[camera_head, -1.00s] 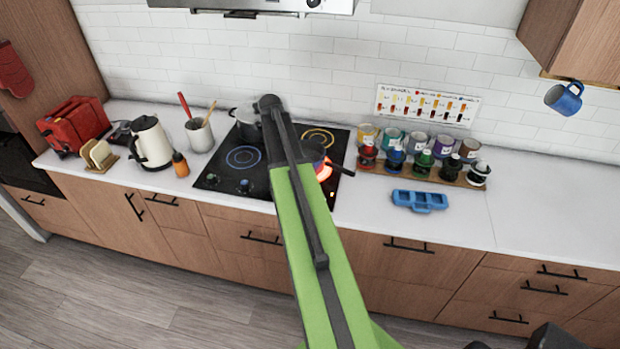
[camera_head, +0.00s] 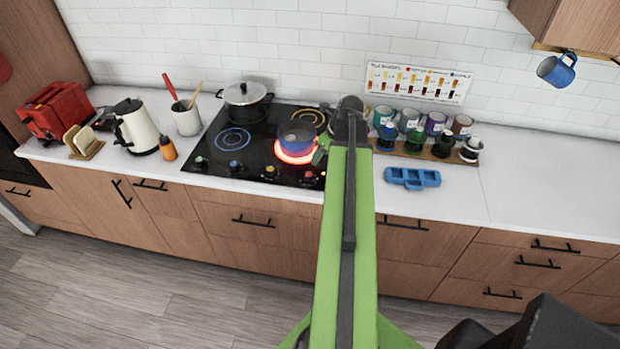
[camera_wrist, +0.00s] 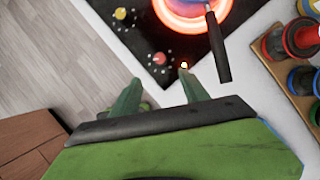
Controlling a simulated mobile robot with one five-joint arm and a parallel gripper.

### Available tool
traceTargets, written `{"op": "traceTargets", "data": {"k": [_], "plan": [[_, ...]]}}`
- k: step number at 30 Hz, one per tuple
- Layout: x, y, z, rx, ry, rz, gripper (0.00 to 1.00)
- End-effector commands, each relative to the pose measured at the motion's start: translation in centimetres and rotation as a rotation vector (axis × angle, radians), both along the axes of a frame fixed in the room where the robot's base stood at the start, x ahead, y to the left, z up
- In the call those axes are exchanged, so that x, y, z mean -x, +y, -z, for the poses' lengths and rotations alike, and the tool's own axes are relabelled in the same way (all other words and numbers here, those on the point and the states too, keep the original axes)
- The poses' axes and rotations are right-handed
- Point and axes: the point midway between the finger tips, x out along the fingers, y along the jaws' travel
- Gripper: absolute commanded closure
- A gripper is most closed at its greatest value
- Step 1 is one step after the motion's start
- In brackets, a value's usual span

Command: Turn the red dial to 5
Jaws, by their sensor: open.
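The red dial (camera_wrist: 160,58) is the small round knob near the cooktop's front right corner in the wrist view, with white marks around it. It is small in the head view (camera_head: 309,175), and I cannot read its setting. My gripper (camera_wrist: 163,92) has two green fingers spread apart with nothing between them. The fingertips sit just short of the red dial in the wrist picture, apart from it. In the head view the gripper is partly hidden by my arm, near the cooktop's right side.
A blue pan (camera_head: 297,136) sits on the glowing burner; its dark handle (camera_wrist: 218,48) reaches over near the dial. A yellow dial (camera_wrist: 120,13) lies farther left. A rack of coloured jars (camera_head: 427,153) and a blue tray (camera_head: 412,178) stand right of the cooktop.

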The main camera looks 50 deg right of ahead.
Motion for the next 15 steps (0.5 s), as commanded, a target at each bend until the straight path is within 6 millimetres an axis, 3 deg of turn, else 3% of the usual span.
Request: {"op": "traceTargets", "data": {"k": [1, 15], "plan": [[-0.5, 0.0, 2.1, 0.000, 0.000, -0.002, 0.47], [-4.4, 0.2, 11.6, 0.002, 0.000, -0.001, 0.47]]}}
